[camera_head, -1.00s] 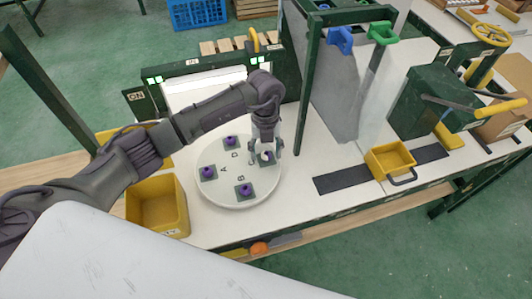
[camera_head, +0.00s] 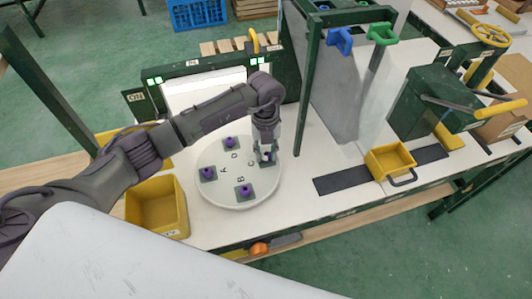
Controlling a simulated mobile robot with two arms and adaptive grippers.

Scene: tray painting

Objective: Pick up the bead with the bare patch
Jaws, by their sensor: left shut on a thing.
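A round white turntable (camera_head: 225,198) stands on the bench and bears purple beads on dark square pads. One bead (camera_head: 207,173) is at the left by the letter A, one bead (camera_head: 245,190) at the front by B, and one bead (camera_head: 230,142) at the back by D. My left gripper (camera_head: 267,157) points down at the right pad, by C, and is shut on the bead there, which its fingers mostly hide. No bare patch can be made out on any bead at this size. My right gripper is not in view.
An empty yellow bin (camera_head: 157,207) stands left of the turntable. A green frame with a lit white panel (camera_head: 205,88) is behind. A green post (camera_head: 308,85) rises close to my left wrist.

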